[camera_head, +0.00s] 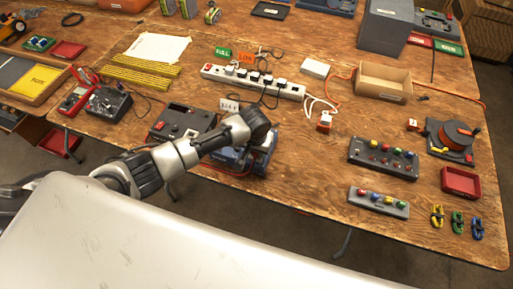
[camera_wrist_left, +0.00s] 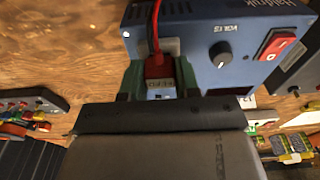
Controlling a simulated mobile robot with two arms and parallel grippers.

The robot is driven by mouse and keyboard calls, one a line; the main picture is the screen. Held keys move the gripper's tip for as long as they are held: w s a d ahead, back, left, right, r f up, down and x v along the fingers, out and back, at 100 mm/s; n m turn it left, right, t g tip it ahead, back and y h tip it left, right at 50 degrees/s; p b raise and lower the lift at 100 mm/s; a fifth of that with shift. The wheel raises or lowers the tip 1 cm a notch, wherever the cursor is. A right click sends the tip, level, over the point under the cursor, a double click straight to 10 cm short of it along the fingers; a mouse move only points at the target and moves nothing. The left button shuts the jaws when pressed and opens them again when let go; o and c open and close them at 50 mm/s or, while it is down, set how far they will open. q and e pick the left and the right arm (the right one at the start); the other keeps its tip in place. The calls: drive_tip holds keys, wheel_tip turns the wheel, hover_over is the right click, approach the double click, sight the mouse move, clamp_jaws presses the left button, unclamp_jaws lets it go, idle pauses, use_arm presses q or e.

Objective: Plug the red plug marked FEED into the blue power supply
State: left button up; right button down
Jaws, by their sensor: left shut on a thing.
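The blue power supply (camera_wrist_left: 215,22) fills the top of the left wrist view, with a black VOLTS knob and a red switch on its face. In the head view the supply (camera_head: 265,163) is partly covered by my left arm. My left gripper (camera_wrist_left: 159,76) is shut on the red plug (camera_wrist_left: 157,66), its greenish fingers on either side. The plug has a pale marked label, too small to read surely, and a red cable running up past the supply. The plug is right at the supply's face; I cannot tell whether it is seated. My right gripper is out of view.
A white power strip (camera_head: 252,81) with several plugs lies behind the supply. A dark device (camera_head: 180,122) stands left of it. A cardboard box (camera_head: 383,83) and a control box with colored knobs (camera_head: 383,158) stand to the right. Bare wood lies between.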

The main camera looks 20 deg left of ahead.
use_arm(q)
drive_tip(key=shift+p, duration=0.35)
idle(0.3)
drive_tip(key=shift+f, duration=0.25)
idle(0.6)
drive_tip(key=o, duration=1.3)
drive_tip(key=shift+r, duration=0.1)
wheel_tip(320, 180, up, 8)
drive_tip(key=p, duration=0.8)
drive_tip(key=shift+f, duration=0.25)
drive_tip(key=shift+f, duration=0.1)
